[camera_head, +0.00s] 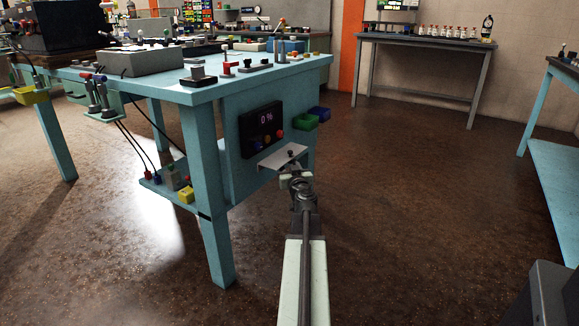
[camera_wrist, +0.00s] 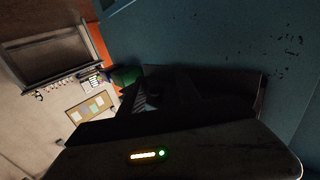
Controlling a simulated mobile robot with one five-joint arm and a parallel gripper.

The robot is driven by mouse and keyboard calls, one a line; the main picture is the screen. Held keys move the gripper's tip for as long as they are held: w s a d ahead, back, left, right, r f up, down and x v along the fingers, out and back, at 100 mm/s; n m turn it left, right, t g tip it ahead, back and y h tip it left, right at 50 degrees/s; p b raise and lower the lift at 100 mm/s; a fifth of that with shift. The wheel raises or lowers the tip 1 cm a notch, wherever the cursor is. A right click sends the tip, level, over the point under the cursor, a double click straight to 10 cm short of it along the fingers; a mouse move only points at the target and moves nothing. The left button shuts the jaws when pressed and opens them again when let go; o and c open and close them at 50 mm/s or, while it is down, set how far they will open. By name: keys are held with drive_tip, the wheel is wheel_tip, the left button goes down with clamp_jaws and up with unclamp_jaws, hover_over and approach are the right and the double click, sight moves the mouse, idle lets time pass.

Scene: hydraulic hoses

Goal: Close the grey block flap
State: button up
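A light grey flap (camera_head: 276,159) sticks out roughly level from the blue side panel of the workbench, just under a black display box. I take this to be the flap of the task. My gripper (camera_head: 291,172) is at the flap's near outer edge, just below the knob. Whether they touch is not clear. In the wrist view my gripper (camera_wrist: 155,95) is dark against the blue panel, and its fingertips are hard to make out. I cannot see what lies between them.
The black display box (camera_head: 262,129) reads "0 %" and has coloured buttons. The workbench (camera_head: 210,92) carries levers and grey blocks. Open floor (camera_head: 400,200) lies to the right.

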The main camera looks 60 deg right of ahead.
drive_tip(key=shift+s+a, duration=0.1)
drive_tip(key=shift+a, duration=0.05)
drive_tip(key=shift+c, duration=0.6)
drive_tip(key=shift+s, duration=0.2)
clamp_jaws()
drive_tip(key=shift+f, duration=0.1)
